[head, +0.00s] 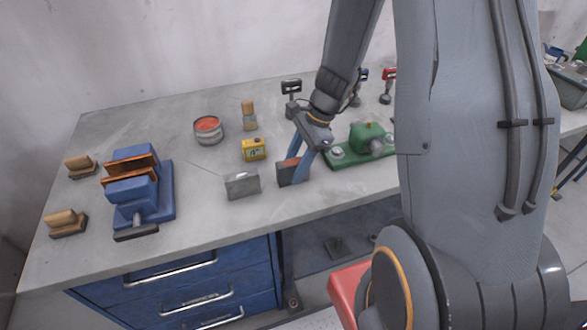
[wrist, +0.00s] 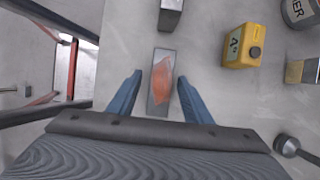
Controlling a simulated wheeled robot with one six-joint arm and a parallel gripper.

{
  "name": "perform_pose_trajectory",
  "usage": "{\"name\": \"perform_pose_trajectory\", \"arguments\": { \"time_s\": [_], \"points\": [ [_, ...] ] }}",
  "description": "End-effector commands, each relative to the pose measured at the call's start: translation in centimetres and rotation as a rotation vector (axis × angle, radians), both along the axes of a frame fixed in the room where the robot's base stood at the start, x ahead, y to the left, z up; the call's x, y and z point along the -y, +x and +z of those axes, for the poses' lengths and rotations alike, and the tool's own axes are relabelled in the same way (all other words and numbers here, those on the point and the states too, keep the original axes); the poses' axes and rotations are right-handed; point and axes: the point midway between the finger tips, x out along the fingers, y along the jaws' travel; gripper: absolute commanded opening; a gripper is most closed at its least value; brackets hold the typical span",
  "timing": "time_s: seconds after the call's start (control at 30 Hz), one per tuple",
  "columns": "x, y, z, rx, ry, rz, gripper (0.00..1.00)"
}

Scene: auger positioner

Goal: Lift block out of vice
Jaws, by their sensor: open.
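A blue vice (head: 137,195) with rust-orange jaw faces stands at the left of the bench. I cannot make out a block between its jaws. A grey block (head: 290,171) with an orange-red patch sits on the bench at the middle, away from the vice. It also shows in the wrist view, the patch facing up (wrist: 162,82). My gripper (head: 299,165) is over this block. Its blue fingers (wrist: 159,80) are open, one on each side of the block, with visible gaps. A second, plain grey block (head: 242,184) stands just left of it.
A yellow box or can (head: 254,150), a red-topped tin (head: 208,130) and a brush-like tool (head: 249,114) are behind the blocks. A green device (head: 362,147) is close on the right. Two wooden-handled brushes (head: 66,222) (head: 81,166) flank the vice. Bench between vice and blocks is clear.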

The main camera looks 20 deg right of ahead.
Motion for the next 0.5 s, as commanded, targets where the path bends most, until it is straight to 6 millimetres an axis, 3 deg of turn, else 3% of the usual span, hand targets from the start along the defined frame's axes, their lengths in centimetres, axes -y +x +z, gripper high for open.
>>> {"name": "perform_pose_trajectory", "arguments": {
  "time_s": [0.2, 0.43, 0.5],
  "points": [
    [-0.5, 0.0, -1.4, -0.001, 0.0, -0.002, 0.45],
    [-0.5, 0.0, -1.5, 0.0, -0.001, -0.002, 0.45],
    [-0.5, 0.0, -1.5, 0.0, -0.001, -0.002, 0.34]
  ]
}}
